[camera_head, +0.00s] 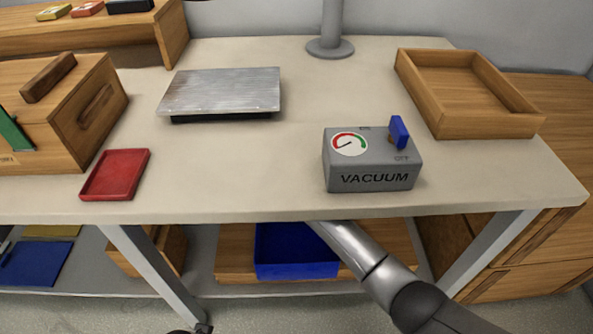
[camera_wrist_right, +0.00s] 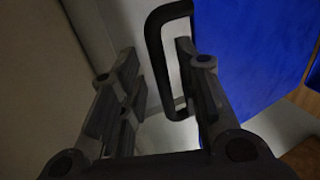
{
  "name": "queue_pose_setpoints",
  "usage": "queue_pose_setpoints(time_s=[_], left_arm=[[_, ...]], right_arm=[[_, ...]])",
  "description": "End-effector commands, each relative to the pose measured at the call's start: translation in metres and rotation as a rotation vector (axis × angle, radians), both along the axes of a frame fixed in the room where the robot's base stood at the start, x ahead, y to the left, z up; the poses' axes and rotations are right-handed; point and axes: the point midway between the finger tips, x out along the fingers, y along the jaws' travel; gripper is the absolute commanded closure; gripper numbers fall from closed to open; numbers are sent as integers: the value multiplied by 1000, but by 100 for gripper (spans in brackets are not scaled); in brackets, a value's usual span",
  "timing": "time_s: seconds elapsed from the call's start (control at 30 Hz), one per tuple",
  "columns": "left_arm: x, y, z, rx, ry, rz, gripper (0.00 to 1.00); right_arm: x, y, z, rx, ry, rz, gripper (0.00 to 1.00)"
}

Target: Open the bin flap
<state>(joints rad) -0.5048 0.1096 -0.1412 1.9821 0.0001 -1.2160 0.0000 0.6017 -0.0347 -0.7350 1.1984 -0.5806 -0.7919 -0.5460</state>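A blue panel (camera_wrist_right: 248,50) with a black loop handle (camera_wrist_right: 154,60) fills the upper right of the right wrist view. I take this panel to be the flap. My right gripper (camera_wrist_right: 155,65) is open, its two fingers apart. The handle's upright bar lies between the fingers, and the right finger overlaps the loop; contact cannot be told. In the head view my right arm reaches under the table, and the tabletop hides its gripper. A blue bin (camera_head: 295,255) shows under the table, left of that arm. My left gripper is not in view.
The tabletop (camera_head: 250,160) overhangs my right arm. On it stand a grey vacuum box (camera_head: 372,178), a metal plate (camera_head: 222,92), a red tray (camera_head: 116,175), a wooden tray (camera_head: 532,127) and a wooden box (camera_head: 62,110). A table leg (camera_head: 487,255) is to the arm's right.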

Motion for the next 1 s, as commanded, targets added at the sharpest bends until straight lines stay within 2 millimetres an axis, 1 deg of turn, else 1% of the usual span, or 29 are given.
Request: queue_pose_setpoints(time_s=[0.03, 0.4, 0.6, 0.73, 1.0], left_arm=[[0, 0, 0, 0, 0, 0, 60], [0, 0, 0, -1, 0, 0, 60], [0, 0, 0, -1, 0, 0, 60], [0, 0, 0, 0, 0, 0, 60], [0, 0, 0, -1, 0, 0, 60]], right_arm=[[-8, 0, -1, 1, 0, 1, 69], [-64, -2, 1, 3, -1, 1, 69], [-88, -3, 1, 0, -2, 0, 69], [-95, -3, 1, 0, -1, 1, 69], [-97, -4, 1, 0, -2, 0, 69]])
